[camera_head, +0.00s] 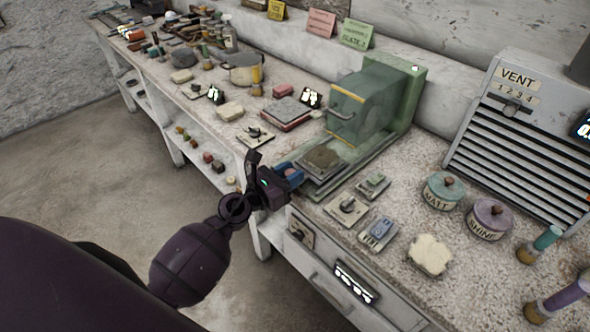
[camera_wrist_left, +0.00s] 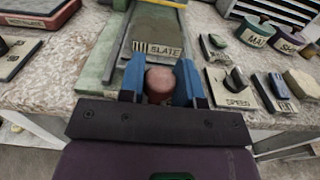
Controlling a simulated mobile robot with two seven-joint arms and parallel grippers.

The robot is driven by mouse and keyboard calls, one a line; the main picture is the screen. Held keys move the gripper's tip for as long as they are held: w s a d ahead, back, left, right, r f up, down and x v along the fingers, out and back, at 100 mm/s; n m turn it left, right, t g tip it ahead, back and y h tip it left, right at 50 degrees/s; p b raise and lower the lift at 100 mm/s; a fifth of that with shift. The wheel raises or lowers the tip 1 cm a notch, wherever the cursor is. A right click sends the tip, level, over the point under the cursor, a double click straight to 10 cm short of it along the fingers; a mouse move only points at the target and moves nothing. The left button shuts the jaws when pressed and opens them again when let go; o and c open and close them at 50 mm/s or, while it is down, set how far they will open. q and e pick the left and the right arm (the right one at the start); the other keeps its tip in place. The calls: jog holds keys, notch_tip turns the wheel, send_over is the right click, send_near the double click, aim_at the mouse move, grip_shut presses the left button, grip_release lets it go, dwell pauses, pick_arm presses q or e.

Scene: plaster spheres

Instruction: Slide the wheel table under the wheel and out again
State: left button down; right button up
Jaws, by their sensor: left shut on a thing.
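The wheel table (camera_head: 318,172) is a grey sliding plate with a dark slab (camera_head: 322,157) on it. It sticks out in front of the green machine (camera_head: 375,100). My right gripper is in neither view.
Switch plates (camera_head: 347,208) and two lidded tins (camera_head: 443,190) lie to the right of the table. A stone slab on a red base (camera_head: 284,113) and a small switch plate (camera_head: 256,136) are to the left. A grey VENT box (camera_head: 530,130) stands at the back right.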

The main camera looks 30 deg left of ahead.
pick_arm(q)
jog(key=shift+s+f, duration=0.1)
jog(key=shift+f, duration=0.05)
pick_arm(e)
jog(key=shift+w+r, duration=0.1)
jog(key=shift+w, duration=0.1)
pick_arm(q)
jog(key=c, duration=1.1)
grip_release()
jog(key=shift+s+a, duration=0.1)
jog(key=shift+o, duration=1.2)
jog(key=shift+s, duration=0.1)
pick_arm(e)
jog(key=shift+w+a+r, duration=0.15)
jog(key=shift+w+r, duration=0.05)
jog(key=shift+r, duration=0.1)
pick_arm(q)
jog(key=shift+s+a, duration=0.2)
jog(key=shift+s, duration=0.15)
jog(key=b+v, duration=0.2)
jog(key=v, duration=0.7)
jog(key=shift+s, duration=0.35)
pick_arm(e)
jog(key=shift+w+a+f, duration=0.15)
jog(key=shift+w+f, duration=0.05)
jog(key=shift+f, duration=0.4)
